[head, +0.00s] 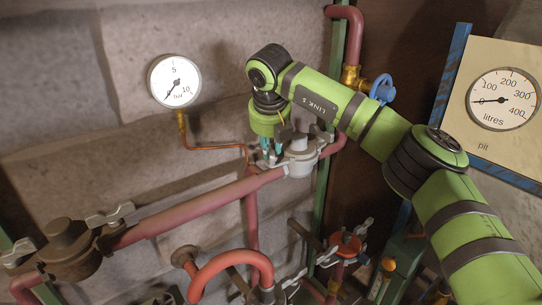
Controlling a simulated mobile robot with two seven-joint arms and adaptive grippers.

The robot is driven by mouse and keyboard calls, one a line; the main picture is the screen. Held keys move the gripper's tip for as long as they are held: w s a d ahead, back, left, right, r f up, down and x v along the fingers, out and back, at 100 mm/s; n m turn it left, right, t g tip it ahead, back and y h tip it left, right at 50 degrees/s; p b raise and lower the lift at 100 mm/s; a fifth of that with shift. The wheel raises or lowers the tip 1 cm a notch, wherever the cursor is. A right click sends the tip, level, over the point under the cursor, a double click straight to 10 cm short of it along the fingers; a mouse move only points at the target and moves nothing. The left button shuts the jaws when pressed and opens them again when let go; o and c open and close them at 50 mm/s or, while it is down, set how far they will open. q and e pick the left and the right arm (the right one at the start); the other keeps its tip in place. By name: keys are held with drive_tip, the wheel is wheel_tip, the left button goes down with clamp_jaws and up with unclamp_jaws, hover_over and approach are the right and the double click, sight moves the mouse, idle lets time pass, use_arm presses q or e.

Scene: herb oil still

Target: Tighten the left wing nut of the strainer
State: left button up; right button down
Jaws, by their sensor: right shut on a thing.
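The strainer appears to be the grey-lidded fitting (300,158) at the right end of the sloping red pipe. My right gripper (273,157) reaches down from above at its left side. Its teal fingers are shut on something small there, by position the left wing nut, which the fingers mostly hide. The nut's angle and how tight it sits cannot be told. A grey lug or wing shows on the strainer's right side, partly behind the lid. My left gripper is not in view.
A brown fitting (68,245) with wing nuts sits at the pipe's lower left end. A pressure gauge (174,80) on a thin copper tube is at upper left. A red hooped pipe (232,262), an orange-topped valve (345,243) and a blue handle (383,89) are nearby.

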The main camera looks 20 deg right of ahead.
drive_tip(key=m+h, duration=0.1)
drive_tip(key=m, duration=0.2)
drive_tip(key=shift+a+b, duration=0.1)
drive_tip(key=shift+b, duration=0.25)
drive_tip(key=m, duration=0.1)
drive_tip(key=m+g+h, duration=0.1)
drive_tip(key=shift+w+r+m+p, duration=0.15)
drive_tip(key=shift+m+p, duration=0.15)
drive_tip(key=shift+m, duration=0.1)
drive_tip(key=m+g+p, duration=0.1)
drive_tip(key=m+p, duration=0.1)
drive_tip(key=m, duration=0.1)
drive_tip(key=shift+w+r+p, duration=0.1)
drive_tip(key=shift+r+p, duration=0.05)
drive_tip(key=shift+p, duration=0.25)
drive_tip(key=shift+m+g+h+p, duration=0.45)
drive_tip(key=shift+m+p, duration=0.45)
drive_tip(key=shift+p, duration=0.25)
drive_tip(key=shift+f+m, duration=0.25)
drive_tip(key=shift+m, duration=0.05)
drive_tip(key=shift+w, duration=0.1)
drive_tip(key=c, duration=1.1)
unclamp_jaws()
